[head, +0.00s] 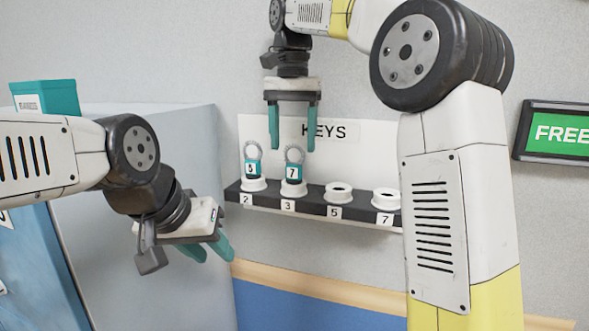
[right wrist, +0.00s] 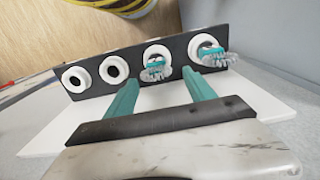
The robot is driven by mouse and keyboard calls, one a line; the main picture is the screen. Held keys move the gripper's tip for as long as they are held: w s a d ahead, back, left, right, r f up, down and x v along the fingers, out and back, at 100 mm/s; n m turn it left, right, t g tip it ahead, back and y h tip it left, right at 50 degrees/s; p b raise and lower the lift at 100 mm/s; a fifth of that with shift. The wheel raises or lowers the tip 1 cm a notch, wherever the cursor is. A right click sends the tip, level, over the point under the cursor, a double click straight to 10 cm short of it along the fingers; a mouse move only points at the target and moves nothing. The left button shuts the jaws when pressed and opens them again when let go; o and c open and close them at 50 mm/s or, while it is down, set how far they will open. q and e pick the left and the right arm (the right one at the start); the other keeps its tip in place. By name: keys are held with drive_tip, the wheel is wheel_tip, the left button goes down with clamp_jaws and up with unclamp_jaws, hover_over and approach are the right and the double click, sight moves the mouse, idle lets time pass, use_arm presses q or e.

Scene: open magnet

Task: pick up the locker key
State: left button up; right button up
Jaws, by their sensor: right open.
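Two keys with teal tags and grey rings stand upright in white round holders on a dark rack (head: 315,206). The key tagged 5 (head: 251,168) is in the holder labelled 2. The key tagged 7 (head: 293,170) is in the holder labelled 3. My right gripper (head: 294,138) is open and empty, pointing down above the key tagged 7. In the right wrist view my right gripper (right wrist: 161,90) has one key (right wrist: 156,70) ahead between its fingers and the other key (right wrist: 211,55) to the right. My left gripper (head: 220,248) is low at the left, away from the rack; its fingers look apart.
Holders labelled 5 (head: 338,193) and 7 (head: 385,197) are empty. A white KEYS board (head: 360,155) is behind the rack. A grey-blue cabinet (head: 150,235) stands left, with a teal box (head: 60,97) on top. A green FREE sign (head: 560,133) hangs right.

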sight(295, 166)
drive_tip(key=shift+s+d+f, duration=0.1)
drive_tip(key=shift+f, duration=1.45)
drive_tip(key=shift+s+d+f, duration=0.1)
drive_tip(key=shift+f, duration=1.45)
drive_tip(key=shift+c, duration=0.4)
drive_tip(key=c, duration=1.1)
